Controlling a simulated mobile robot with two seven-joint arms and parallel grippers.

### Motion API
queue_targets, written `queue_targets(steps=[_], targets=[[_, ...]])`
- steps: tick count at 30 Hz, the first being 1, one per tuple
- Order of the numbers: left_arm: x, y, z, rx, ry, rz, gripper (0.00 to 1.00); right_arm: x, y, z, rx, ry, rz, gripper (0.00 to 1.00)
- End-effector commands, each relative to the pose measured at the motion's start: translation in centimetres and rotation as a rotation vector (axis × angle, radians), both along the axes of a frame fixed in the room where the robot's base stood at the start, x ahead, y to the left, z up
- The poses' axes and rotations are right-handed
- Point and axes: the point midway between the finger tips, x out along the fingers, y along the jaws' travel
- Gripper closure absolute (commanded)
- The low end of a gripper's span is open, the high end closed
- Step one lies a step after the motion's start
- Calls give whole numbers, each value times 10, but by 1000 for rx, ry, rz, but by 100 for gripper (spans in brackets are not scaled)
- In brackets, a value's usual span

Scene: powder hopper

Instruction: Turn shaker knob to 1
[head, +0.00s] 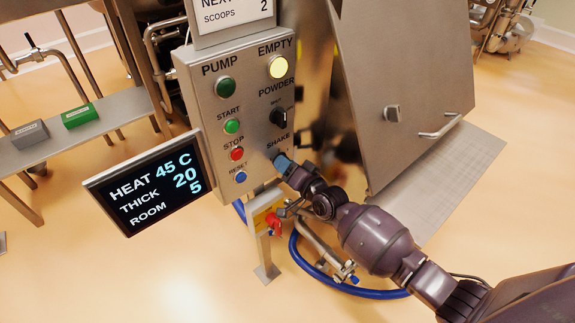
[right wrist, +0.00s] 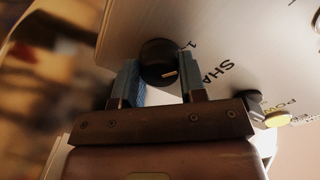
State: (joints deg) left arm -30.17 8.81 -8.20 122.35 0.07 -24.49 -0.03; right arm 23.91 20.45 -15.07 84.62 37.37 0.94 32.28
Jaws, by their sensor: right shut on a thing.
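The shaker knob is a round black knob (right wrist: 158,52) with a white pointer mark, seen in the right wrist view beside the panel's SHAKE lettering and a printed 1. The pointer does not line up clearly with the 1. My right gripper (right wrist: 159,70) has its two blue fingers shut on the knob's sides. In the head view my right gripper (head: 281,163) is at the lower right of the grey control panel (head: 205,92), under the SHAKE label, and hides the knob. My left gripper is in neither view.
The panel also carries a black POWDER knob (head: 278,118), a lit yellow EMPTY lamp (head: 278,67) and several buttons. A display (head: 145,185) juts out at lower left. A steel hopper (head: 400,75) stands right.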

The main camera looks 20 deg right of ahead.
Motion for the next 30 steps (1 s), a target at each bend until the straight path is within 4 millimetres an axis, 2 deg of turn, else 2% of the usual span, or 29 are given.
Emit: queue_targets(steps=[9,21,22,27,30], targets=[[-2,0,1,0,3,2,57,0,0,0,-69,-25,0,86],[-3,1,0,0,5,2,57,0,0,0,-76,-26,-1,86],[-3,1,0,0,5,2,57,0,0,0,-76,-26,-1,60],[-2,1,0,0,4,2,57,0,0,0,-74,-27,0,36],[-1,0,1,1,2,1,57,0,0,0,-73,-26,0,36]])
